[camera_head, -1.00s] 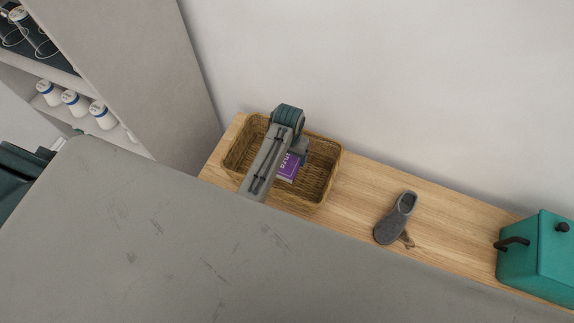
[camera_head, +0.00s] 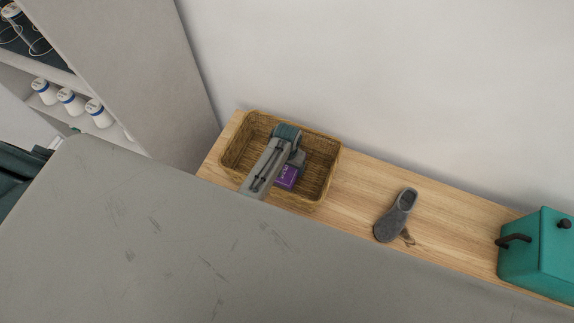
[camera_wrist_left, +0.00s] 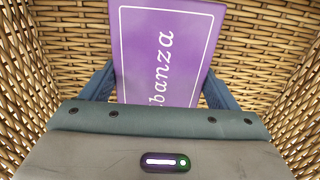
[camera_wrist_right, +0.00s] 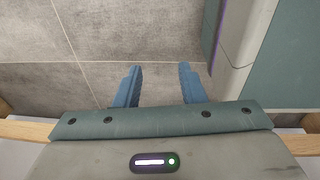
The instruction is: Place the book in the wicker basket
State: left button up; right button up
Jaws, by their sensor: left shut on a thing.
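The purple book (camera_head: 286,178) is inside the wicker basket (camera_head: 330,165) on the wooden bench. My left gripper (camera_head: 294,164) reaches down into the basket and is shut on the book. In the left wrist view the book (camera_wrist_left: 165,50) sits between the two blue fingers, with white lettering on its cover and wicker walls (camera_wrist_left: 265,60) around it. I cannot tell whether the book touches the basket floor. My right gripper (camera_wrist_right: 160,85) shows only in the right wrist view, with its fingers apart and nothing between them, above grey floor tiles.
A teal box (camera_head: 540,255) with dark handles stands at the far right. A shelf unit with white jars (camera_head: 70,102) is at the left. A wall is behind the bench.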

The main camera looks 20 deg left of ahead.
pick_arm(q)
jog(key=shift+f, duration=0.1)
jog(key=o, duration=1.2)
jog(key=shift+c, duration=0.2)
jog(key=shift+r, duration=0.45)
notch_tip(320, 180, up, 11)
jog(key=p, duration=0.1)
jog(key=shift+r, duration=0.15)
pick_arm(e)
jog(key=s, duration=0.1)
jog(key=s+f, duration=0.1)
jog(key=s, duration=0.1)
jog(key=shift+s+d+f, duration=0.2)
